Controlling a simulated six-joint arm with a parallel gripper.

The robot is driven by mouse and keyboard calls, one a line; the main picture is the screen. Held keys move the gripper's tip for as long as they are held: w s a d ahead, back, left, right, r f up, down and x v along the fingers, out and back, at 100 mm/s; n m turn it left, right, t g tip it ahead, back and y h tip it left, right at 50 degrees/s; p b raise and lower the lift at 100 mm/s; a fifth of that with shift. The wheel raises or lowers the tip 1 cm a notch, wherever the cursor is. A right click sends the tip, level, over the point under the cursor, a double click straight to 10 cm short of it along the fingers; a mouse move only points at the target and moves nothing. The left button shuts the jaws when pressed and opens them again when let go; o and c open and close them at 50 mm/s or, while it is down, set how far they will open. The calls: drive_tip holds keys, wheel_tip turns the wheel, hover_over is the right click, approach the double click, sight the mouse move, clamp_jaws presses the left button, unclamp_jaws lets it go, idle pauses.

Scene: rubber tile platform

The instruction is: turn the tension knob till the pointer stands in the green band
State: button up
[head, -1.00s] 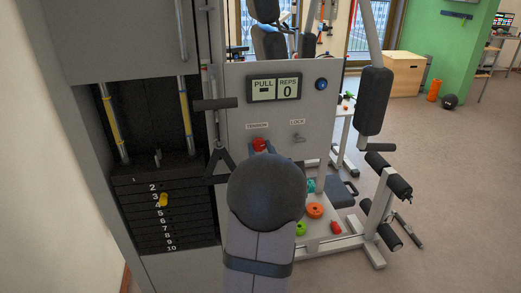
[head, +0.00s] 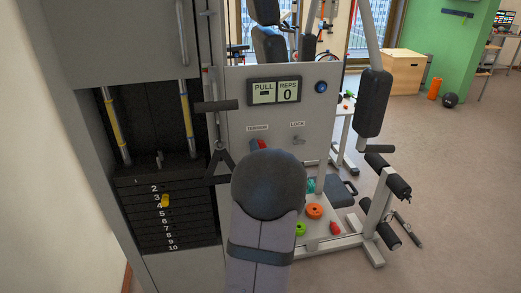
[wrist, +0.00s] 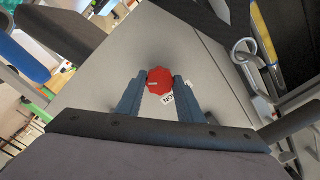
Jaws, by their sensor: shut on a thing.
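The red tension knob (head: 262,144) sits on the grey machine panel under the "TENSION" label (head: 257,127); my arm hides its lower part in the head view. The wrist view shows the knob (wrist: 159,80) from the front, faceted, with a short white mark on its left side. My gripper (wrist: 159,84) is shut on the knob, one blue-grey finger on each side. In the head view the fingers are mostly hidden behind my wrist. I cannot make out a pointer or a green band in either view.
A lock lever (head: 299,141) is right of the knob, below the display (head: 275,91) reading "PULL" and "REPS 0". A padded arm (head: 373,102) stands right.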

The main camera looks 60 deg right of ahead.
drive_tip(key=m+p, duration=0.4)
drive_tip(key=m, duration=0.8)
idle(0.4)
drive_tip(key=o, duration=1.1)
drive_tip(key=shift+b+v, duration=1)
drive_tip(key=shift+v, duration=2.7)
drive_tip(key=shift+r, duration=0.1)
